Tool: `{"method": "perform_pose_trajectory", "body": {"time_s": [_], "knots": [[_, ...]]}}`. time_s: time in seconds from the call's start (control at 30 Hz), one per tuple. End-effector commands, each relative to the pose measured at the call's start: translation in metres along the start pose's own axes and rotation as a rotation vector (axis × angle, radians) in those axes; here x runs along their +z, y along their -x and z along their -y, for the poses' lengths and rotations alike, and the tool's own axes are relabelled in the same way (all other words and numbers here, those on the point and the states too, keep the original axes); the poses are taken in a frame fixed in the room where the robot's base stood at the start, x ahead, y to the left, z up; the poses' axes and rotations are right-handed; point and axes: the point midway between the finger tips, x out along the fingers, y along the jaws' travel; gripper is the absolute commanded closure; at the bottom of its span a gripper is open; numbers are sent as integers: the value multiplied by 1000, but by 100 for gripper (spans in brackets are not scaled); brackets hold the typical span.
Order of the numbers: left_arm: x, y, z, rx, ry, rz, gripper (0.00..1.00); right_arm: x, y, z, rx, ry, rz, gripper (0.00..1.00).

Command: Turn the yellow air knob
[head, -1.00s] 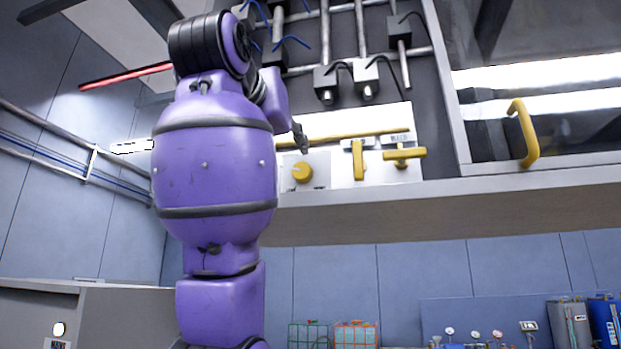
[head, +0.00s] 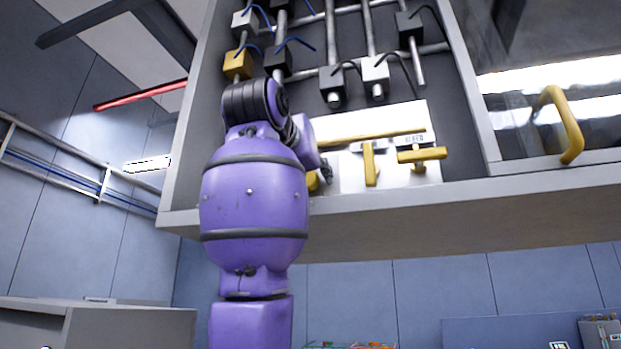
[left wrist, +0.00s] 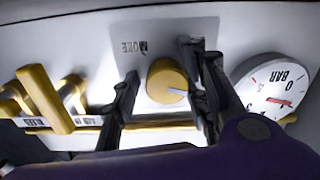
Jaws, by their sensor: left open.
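The yellow air knob (left wrist: 168,82) is a round dial on a white panel (left wrist: 150,35), with a small line mark on its face. In the left wrist view it sits between the two dark fingers of my left gripper (left wrist: 163,72), which is open. One finger is on each side of the knob; I cannot tell whether either touches it. In the head view my left gripper (head: 325,172) is at the panel, and my arm hides most of the knob (head: 312,182). My right gripper is not in view.
A round pressure gauge (left wrist: 277,92) is close beside the right finger in the wrist view. Yellow valve handles (head: 370,164) (head: 421,154) and a yellow pipe (head: 372,136) are on the same panel. A door with a yellow handle (head: 562,125) is at the right.

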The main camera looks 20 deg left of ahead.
Motion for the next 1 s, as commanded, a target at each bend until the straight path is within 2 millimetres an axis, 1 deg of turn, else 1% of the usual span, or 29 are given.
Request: {"method": "perform_pose_trajectory", "body": {"time_s": [0.03, 0.1, 0.23, 0.27, 0.5, 0.57, 1.0], "knots": [[-1, 0, 0, 0, 0, -2, 59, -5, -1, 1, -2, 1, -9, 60], [-1, -1, 0, 0, 0, -2, 59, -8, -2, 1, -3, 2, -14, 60], [-1, -1, 0, 0, 0, -2, 59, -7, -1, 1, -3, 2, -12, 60], [-1, -1, 0, 0, 0, -2, 60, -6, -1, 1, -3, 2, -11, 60], [-1, -1, -1, 1, -1, -2, 91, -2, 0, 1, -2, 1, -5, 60], [-1, -1, -1, 1, -1, -2, 99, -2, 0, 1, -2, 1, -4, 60], [-1, 0, -2, 3, -10, -3, 99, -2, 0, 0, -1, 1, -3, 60]]}}
